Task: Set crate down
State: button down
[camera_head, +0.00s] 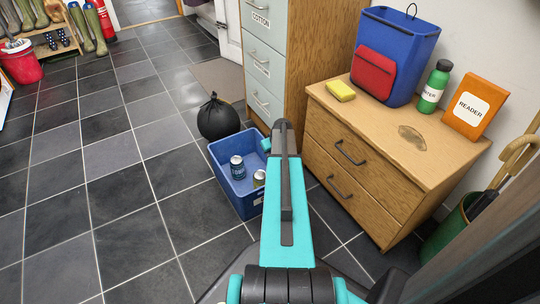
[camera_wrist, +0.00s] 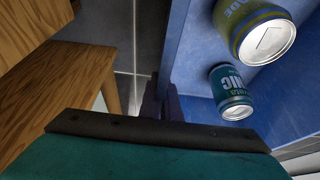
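The blue crate (camera_head: 228,187) is low by the floor, left of the wooden drawer unit, in the head view. It looks about level, but I cannot tell whether its base touches the tiles. It holds a teal tonic can (camera_head: 238,168) and a yellowish can (camera_head: 259,178), which also show in the wrist view as the tonic can (camera_wrist: 231,92) and the yellow can (camera_wrist: 254,32). My gripper (camera_wrist: 162,104) appears shut on the crate's side wall (camera_wrist: 182,55), with its dark fingers at the rim. In the head view my arm hides the gripper and the crate's right side.
A black bag (camera_head: 218,119) sits close behind the crate. The wooden drawer unit (camera_head: 375,170) stands to the right, with a blue bin (camera_head: 413,50), sponge, bottle and book on top. A grey-fronted cabinet (camera_head: 264,62) is behind. Tiled floor (camera_head: 110,210) is clear to the left.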

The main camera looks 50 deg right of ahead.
jog(key=c, duration=2.4)
grip_release()
jog(key=shift+f, duration=0.1)
jog(key=shift+c, duration=0.2)
jog(key=o, duration=0.4)
jog(key=shift+o, duration=0.2)
jog(key=p+v, duration=0.4)
jog(key=v, duration=0.8)
jog(key=shift+s+p, duration=0.1)
jog(key=shift+p, duration=0.2)
jog(key=shift+a, duration=0.1)
